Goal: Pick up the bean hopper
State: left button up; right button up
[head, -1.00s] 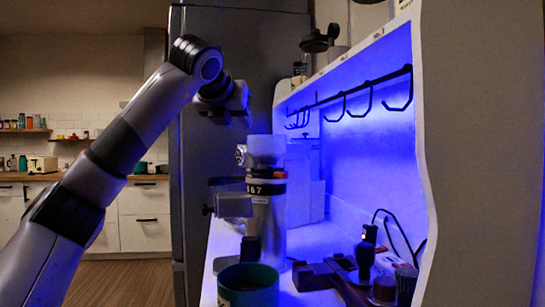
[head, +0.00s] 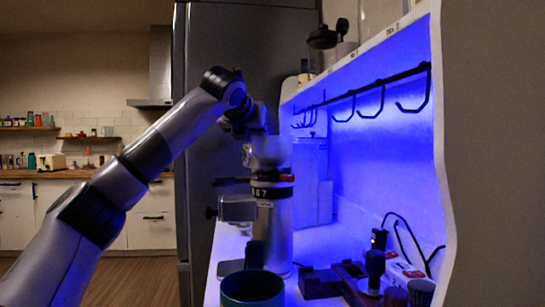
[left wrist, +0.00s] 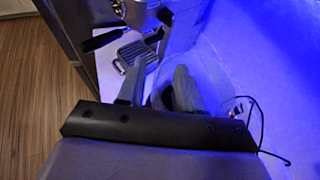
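The bean hopper (head: 272,151) is the pale, cloudy cylinder on top of the silver grinder (head: 278,232), above the numbered dial ring. It stands upright in the head view. My left gripper (head: 258,125) is at the hopper's top, partly overlapping it in the picture; whether they touch I cannot tell. In the left wrist view the two fingers of the left gripper (left wrist: 157,88) stand apart, and I cannot make out the hopper clearly between them. My right gripper is not in view.
A dark green cup (head: 252,287) stands in front of the grinder. Black hooks (head: 372,102) hang from a rail along the blue-lit cabinet wall. A tamper (head: 375,268) and other small items crowd the counter's right. In the left wrist view an espresso machine (left wrist: 145,12) shows at the top.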

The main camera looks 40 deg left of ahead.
pick_arm(q)
grip_shut()
jog(key=shift+f, duration=0.2)
dwell(1.1)
